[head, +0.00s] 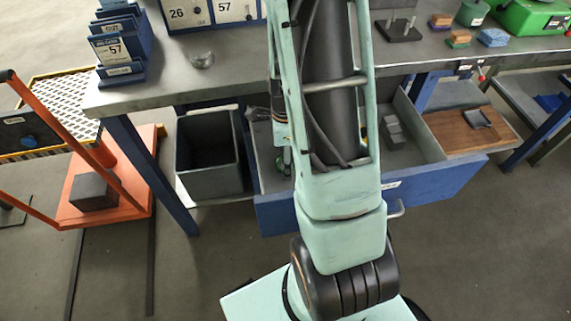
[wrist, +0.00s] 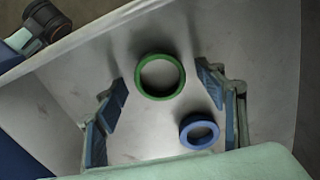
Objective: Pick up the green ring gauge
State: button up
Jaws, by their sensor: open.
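The green ring gauge (wrist: 139,82) lies flat on a grey metal surface in the wrist view, upper middle. A smaller blue ring (wrist: 198,146) lies below it to the right, close to the right finger. My gripper (wrist: 160,88) is open and empty; its blue-padded fingers stand on either side of the green ring, apart from it. In the head view my arm reaches over the open blue drawer (head: 425,181) and hides much of its inside. The green ring cannot be made out clearly there.
The workbench (head: 238,66) overhangs the drawer's back. A grey bin (head: 212,181) stands left of the drawer, and an orange cart (head: 127,195) farther left. Drawer walls edge the space.

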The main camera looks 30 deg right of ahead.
jog(key=c, duration=1.3)
jog(key=shift+r, duration=0.15)
jog(key=shift+r, duration=0.35)
notch_tip(320, 180, up, 10)
jog(key=f+n+p, duration=0.1)
jog(key=p, duration=0.2)
jog(key=w+a+r+n, duration=0.3)
jog(key=r+n, duration=0.1)
jog(key=n, duration=0.3)
jog(key=w+a+r+n, duration=0.3)
jog(key=a+n, duration=0.1)
jog(key=n, duration=0.3)
jog(key=w+a+r+n, duration=0.3)
jog(key=a+r+n, duration=0.1)
jog(key=n, duration=0.3)
jog(key=shift+r+n, duration=0.3)
